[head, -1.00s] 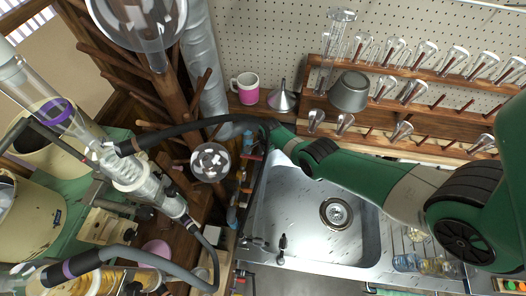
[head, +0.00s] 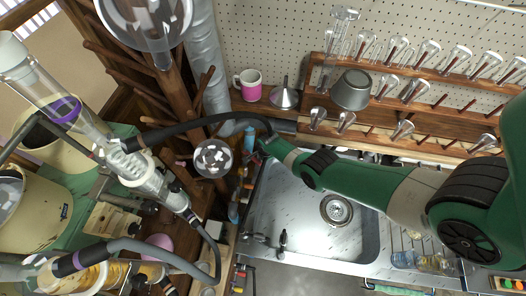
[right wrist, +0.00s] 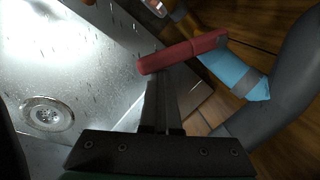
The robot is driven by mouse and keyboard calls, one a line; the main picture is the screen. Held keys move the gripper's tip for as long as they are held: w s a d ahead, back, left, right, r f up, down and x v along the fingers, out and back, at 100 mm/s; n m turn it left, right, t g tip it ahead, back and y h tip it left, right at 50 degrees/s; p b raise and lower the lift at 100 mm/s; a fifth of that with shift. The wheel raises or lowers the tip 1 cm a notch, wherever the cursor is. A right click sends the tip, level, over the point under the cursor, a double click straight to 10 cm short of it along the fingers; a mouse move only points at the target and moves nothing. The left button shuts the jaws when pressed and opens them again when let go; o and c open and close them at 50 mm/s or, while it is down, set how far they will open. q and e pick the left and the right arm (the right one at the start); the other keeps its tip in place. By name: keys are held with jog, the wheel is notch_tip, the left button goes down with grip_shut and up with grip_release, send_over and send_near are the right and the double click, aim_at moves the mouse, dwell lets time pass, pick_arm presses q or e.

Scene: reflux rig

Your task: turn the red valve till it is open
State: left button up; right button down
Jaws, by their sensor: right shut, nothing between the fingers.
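The red valve handle (right wrist: 185,52) shows in the right wrist view as a short red bar beside a light blue part (right wrist: 232,72). My right gripper (right wrist: 160,82) is shut and empty. Its fingertips are at the handle's near side; I cannot tell whether they touch it. In the head view my right gripper (head: 264,143) reaches in from the right to the left rim of the sink, near the light blue part (head: 249,138). The handle is not clear in that view. My left gripper is not in view.
A dark hose (head: 195,124) arches over to the gripper area. The glass reflux apparatus (head: 130,165) stands at left, with a round flask (head: 213,158) nearby. The steel sink (head: 290,205) lies under my right arm. A mug (head: 250,86) and a funnel (head: 285,95) stand behind.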

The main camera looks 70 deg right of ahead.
jog(key=shift+w+a+f+b, duration=0.15)
jog(key=shift+w+a, duration=0.4)
jog(key=shift+a, duration=0.4)
jog(key=shift+w+a+r+b, duration=0.1)
jog(key=shift+w+a+b, duration=0.1)
jog(key=shift+w+a, duration=0.6)
jog(key=shift+w+a+f+b, duration=0.15)
jog(key=shift+w+a, duration=0.15)
jog(key=shift+a, duration=0.85)
jog(key=shift+w+a+b, duration=0.35)
jog(key=shift+w, duration=0.2)
jog(key=r+p, duration=0.3)
jog(key=s+r+p, duration=0.1)
jog(key=p, duration=0.1)
jog(key=shift+d+r, duration=0.3)
jog(key=shift+r, duration=0.1)
